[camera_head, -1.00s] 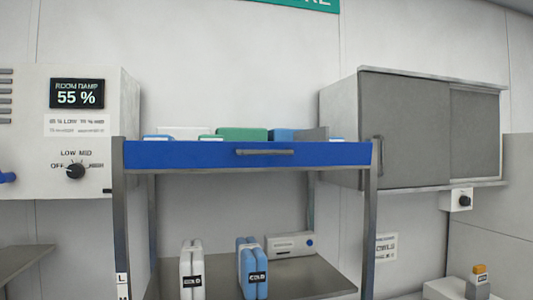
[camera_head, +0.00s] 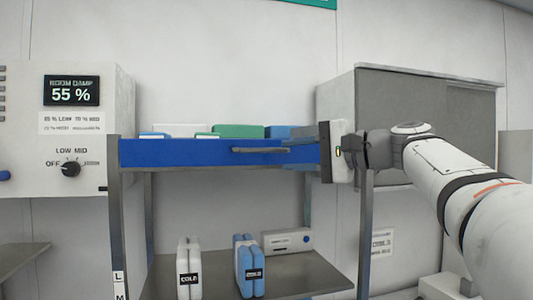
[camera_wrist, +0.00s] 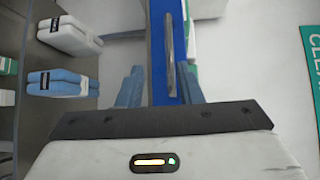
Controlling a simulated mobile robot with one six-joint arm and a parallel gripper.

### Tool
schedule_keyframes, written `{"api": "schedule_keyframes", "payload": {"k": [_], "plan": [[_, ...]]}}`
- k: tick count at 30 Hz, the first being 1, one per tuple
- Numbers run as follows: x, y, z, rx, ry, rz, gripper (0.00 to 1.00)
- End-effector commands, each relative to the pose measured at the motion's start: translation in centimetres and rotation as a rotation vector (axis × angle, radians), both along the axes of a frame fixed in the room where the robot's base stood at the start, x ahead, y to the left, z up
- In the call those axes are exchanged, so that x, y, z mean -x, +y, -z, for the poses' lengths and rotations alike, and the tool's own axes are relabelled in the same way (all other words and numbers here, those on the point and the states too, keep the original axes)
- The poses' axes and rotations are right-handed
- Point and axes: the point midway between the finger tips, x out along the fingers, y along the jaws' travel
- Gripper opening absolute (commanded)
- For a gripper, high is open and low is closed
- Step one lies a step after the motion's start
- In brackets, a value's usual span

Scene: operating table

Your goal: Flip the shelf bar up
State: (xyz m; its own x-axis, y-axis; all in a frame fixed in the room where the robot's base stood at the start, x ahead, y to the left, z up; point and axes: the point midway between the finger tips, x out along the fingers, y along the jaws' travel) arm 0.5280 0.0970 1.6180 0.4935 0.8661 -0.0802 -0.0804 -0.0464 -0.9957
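The shelf bar (camera_head: 185,153) is a long blue strip across the front of the upper shelf, with a grey handle (camera_head: 262,150) on its face. It stands upright in front of the goods on that shelf. My gripper (camera_head: 292,150) is at the right part of the bar, to the right of the handle. In the wrist view the bar (camera_wrist: 157,62) and handle (camera_wrist: 170,55) run away from my gripper (camera_wrist: 162,86), whose two blue-grey fingers stand apart on either side of the bar. Contact with the bar cannot be told. My arm hides the bar's right end.
White, green and blue packs (camera_head: 238,131) stand behind the bar. Cold packs (camera_head: 249,268) and a white box (camera_head: 287,241) stand on the lower shelf (camera_head: 325,275). A grey wall cabinet (camera_head: 410,95) is close behind my arm. A control panel (camera_head: 70,130) is at left.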

Motion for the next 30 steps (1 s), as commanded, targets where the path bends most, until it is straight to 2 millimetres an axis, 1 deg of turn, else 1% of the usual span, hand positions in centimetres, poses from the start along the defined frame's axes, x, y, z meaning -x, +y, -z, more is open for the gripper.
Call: {"api": "schedule_keyframes", "payload": {"k": [1, 4, 12, 18, 22, 28, 30], "plan": [[-0.1, 0.0, -0.7, -0.016, -0.007, -0.006, 0.33], [-0.4, 0.7, -1.2, -0.030, -0.013, -0.014, 0.33], [-2.5, 4.5, -1.1, -0.029, -0.012, -0.015, 0.33], [-3.5, 6.4, -0.8, -0.029, -0.012, -0.013, 0.33], [-3.8, 6.8, -0.7, -0.027, -0.012, -0.011, 0.33], [-3.8, 6.8, -0.7, -0.027, -0.012, -0.011, 0.33], [-3.8, 6.8, -0.7, -0.027, -0.012, -0.011, 0.28]]}}
